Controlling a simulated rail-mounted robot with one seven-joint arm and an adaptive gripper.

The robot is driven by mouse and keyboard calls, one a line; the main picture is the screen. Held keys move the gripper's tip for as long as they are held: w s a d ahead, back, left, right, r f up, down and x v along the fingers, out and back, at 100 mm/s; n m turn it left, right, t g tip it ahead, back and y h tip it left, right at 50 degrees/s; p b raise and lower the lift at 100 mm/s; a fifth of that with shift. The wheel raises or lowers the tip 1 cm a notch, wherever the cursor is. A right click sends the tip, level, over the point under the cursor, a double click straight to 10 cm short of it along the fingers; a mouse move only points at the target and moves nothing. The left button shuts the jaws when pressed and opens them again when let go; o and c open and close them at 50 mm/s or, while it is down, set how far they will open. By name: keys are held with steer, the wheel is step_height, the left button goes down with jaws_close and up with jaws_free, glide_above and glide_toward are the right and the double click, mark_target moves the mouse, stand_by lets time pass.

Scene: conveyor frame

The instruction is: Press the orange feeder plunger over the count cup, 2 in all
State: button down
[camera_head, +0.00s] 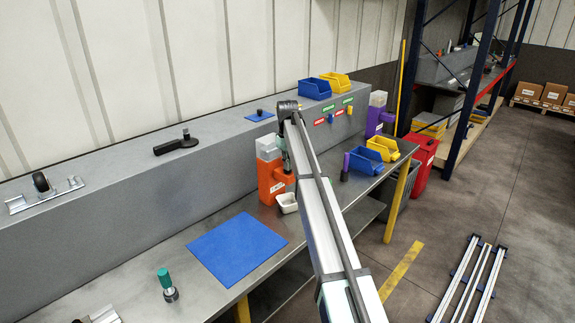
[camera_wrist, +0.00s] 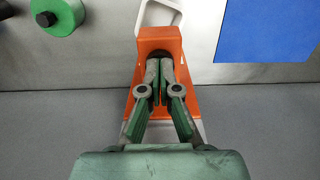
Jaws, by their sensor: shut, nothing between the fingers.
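The orange feeder (camera_head: 268,181) stands on the bench against the grey ledge, with a clear hopper on top. Its orange body also shows in the wrist view (camera_wrist: 172,38). The white count cup (camera_head: 288,203) sits in front of the feeder's spout; part of its rim shows at the top of the wrist view (camera_wrist: 146,15). My gripper (camera_head: 287,168) is shut and empty, pointing down over the feeder's front. In the wrist view its fingertips (camera_wrist: 160,66) overlap the dark opening on the orange head. The plunger is hidden behind the fingers, and I cannot tell whether they touch it.
A blue mat (camera_head: 237,249) lies left of the feeder. A green-topped knob (camera_head: 165,281) stands farther left. A purple feeder (camera_head: 376,115), blue bin (camera_head: 364,160) and yellow bin (camera_head: 384,148) are to the right. A green round piece (camera_wrist: 60,14) shows in the wrist view.

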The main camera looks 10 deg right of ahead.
steer(key=shift+r+p, duration=1.55)
steer(key=shift+r, duration=1.55)
